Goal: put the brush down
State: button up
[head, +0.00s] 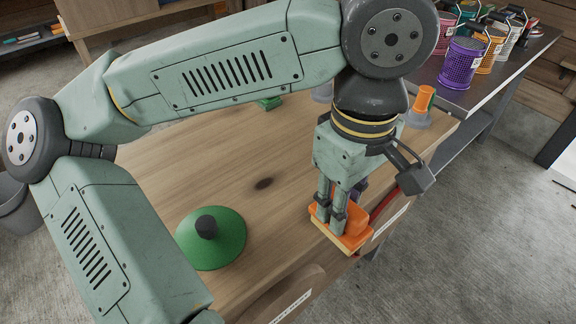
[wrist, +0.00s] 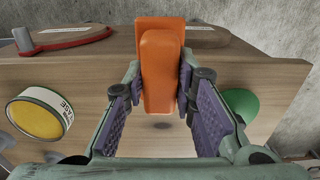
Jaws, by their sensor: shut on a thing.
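The brush (head: 353,220) is an orange block with a tan layer along its underside. My gripper (head: 335,217) is shut on it, near the front edge of the wooden table (head: 160,165). In the wrist view the brush's orange body (wrist: 160,68) stands out between the purple-padded fingers (wrist: 168,100). The fingers hide part of its sides. I cannot tell whether its underside touches the tabletop or hangs just above it.
A green disc with a black knob (head: 222,252) lies left of the brush. An orange cone-like piece on a grey base (head: 425,100) stands at the right corner. A yellow-faced tin (wrist: 36,118) shows in the wrist view. The middle of the tabletop is clear. Mesh cups (head: 461,64) stand on the dark bench.

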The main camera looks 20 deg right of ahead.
jog(key=w+p, duration=0.1)
jog(key=w, duration=0.4)
jog(key=w+f+p, duration=0.1)
jog(key=w, duration=0.4)
jog(key=w+f+p, duration=0.1)
jog(key=w+p, duration=0.1)
jog(key=w, duration=0.3)
jog(key=shift+w+a, duration=0.15)
jog(key=shift+a, duration=0.1)
notch_tip(320, 180, down, 2)
jog(key=shift+f+p, duration=0.1)
jog(key=shift+p, duration=0.3)
jog(key=shift+f, duration=0.35)
jog(key=shift+f+b, duration=0.2)
jog(key=shift+b, duration=0.1)
jog(key=o, duration=1)
jog(key=shift+o, duration=0.2)
